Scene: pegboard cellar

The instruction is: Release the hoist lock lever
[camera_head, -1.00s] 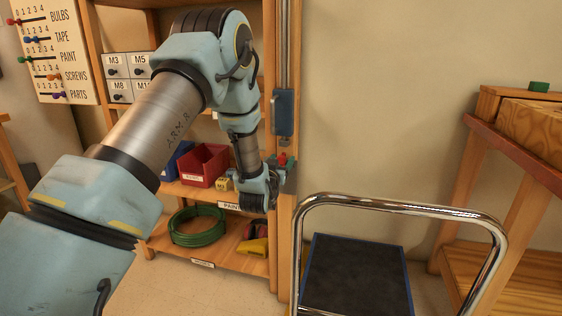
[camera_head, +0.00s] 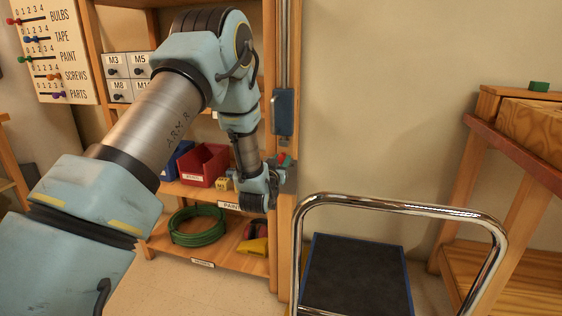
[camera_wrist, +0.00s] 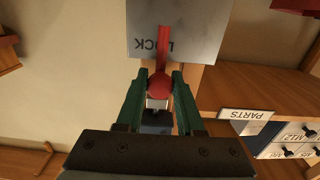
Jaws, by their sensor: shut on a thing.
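The hoist lock lever (camera_wrist: 163,50) is a thin red arm with a round red knob, mounted on a grey metal plate (camera_wrist: 200,40) marked LOCK. The lettering is upside down in the wrist view. My gripper (camera_wrist: 160,84) has its two green fingers on either side of the knob, shut on it. In the head view my gripper (camera_head: 284,163) is at the wooden post, beside the shelves, and largely hides the plate and lever.
A blue block (camera_head: 283,111) hangs on the metal rail above my gripper. A chrome cart handle (camera_head: 400,205) stands close at the lower right. Shelves hold a red bin (camera_head: 204,165), a yellow block (camera_head: 223,184) and a green hose coil (camera_head: 197,227). The wall at right is bare.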

